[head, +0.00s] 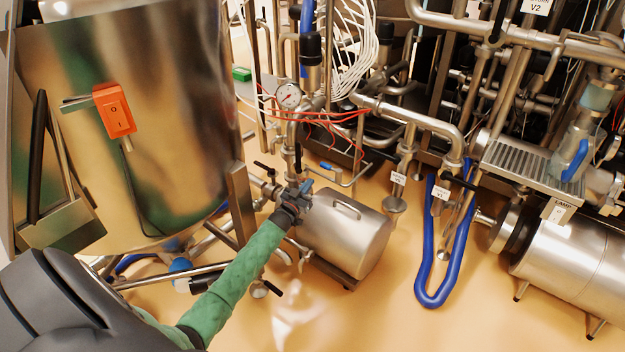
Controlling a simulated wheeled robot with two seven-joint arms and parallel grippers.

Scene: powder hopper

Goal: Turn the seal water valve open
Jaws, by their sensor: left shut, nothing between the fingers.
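My left arm reaches in from the lower left in a green sleeve. Its gripper (303,187) is shut and empty, at the pipework between the hopper and the pump housing. Several small valves are close to it: a black-handled valve (264,166) to the upper left and a blue-handled valve (328,166) to the upper right. I cannot tell which one is the seal water valve, nor whether the gripper touches a handle. The gripper hides part of the pipes behind it. My right gripper is not in view.
The large steel hopper (190,120) with an orange switch box (115,110) fills the left. A steel pump housing (345,240) stands just right of the gripper. A blue hose (429,250) hangs to the right. The floor in front is open.

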